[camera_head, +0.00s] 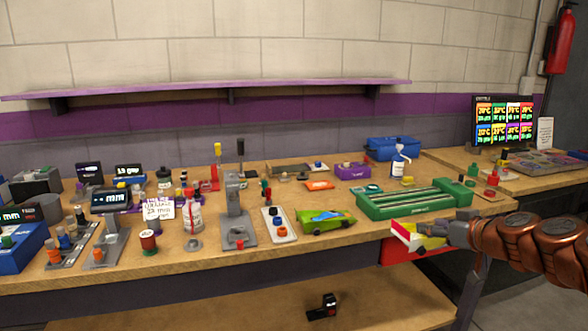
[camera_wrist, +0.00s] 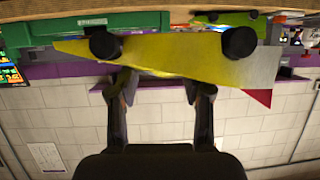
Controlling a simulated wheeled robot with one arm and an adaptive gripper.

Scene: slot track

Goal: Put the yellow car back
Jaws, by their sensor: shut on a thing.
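The yellow car (camera_head: 428,242), with white and red parts at its left end, is held at the front edge of the bench, right of centre. In the wrist view, which is upside down, the yellow car (camera_wrist: 180,55) spans the picture, with two dark wheels and a red tip. My gripper (camera_head: 452,234) reaches in from the right and is shut on the car; its two fingers (camera_wrist: 160,88) also show in the wrist view. The green slotted track (camera_head: 412,205) lies just behind the car. I cannot tell whether the car touches the bench.
A green car with a blue patch (camera_head: 325,221) stands left of the track. A white tray with rings (camera_head: 279,225) and a grey press stand (camera_head: 236,215) are further left. A monitor (camera_head: 503,121) is at back right.

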